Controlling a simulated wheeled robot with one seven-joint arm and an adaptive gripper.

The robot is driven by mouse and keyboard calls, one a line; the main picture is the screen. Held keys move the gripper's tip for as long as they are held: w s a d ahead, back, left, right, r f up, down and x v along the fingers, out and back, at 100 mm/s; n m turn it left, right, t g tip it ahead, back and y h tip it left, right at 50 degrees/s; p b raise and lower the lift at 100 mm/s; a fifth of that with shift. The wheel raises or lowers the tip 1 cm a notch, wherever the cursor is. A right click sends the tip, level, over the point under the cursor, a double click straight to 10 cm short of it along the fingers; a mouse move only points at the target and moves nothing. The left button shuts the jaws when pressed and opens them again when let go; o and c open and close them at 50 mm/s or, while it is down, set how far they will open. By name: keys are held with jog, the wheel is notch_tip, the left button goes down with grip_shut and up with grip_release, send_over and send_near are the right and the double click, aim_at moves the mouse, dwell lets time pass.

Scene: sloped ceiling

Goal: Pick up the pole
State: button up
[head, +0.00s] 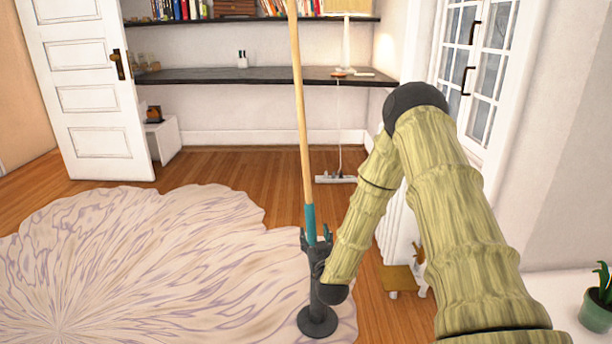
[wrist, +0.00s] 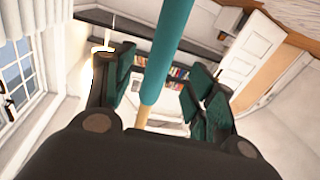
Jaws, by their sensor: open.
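The pole (head: 301,110) is a long, thin wooden stick with a teal lower section (head: 310,222). It stands nearly upright in the middle of the head view, and its top runs out of the picture. In the wrist view the teal section (wrist: 168,50) crosses from the top edge down between the two open fingers of my gripper (wrist: 155,90). A short wooden part shows below it. The fingers appear apart from the pole; its lowest end is hidden in the head view.
A pale patterned rug (head: 130,260) covers the left floor. A white door (head: 85,90) stands left.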

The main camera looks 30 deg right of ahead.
aim_at(312, 224)
jog(key=shift+r+b+x, duration=0.15)
jog(key=shift+b+x, duration=0.55)
jog(key=shift+x, duration=1.1)
jog(key=shift+r+b+x, duration=0.15)
jog(key=shift+b+x, duration=0.5)
jog(key=shift+x, duration=1.15)
grip_shut()
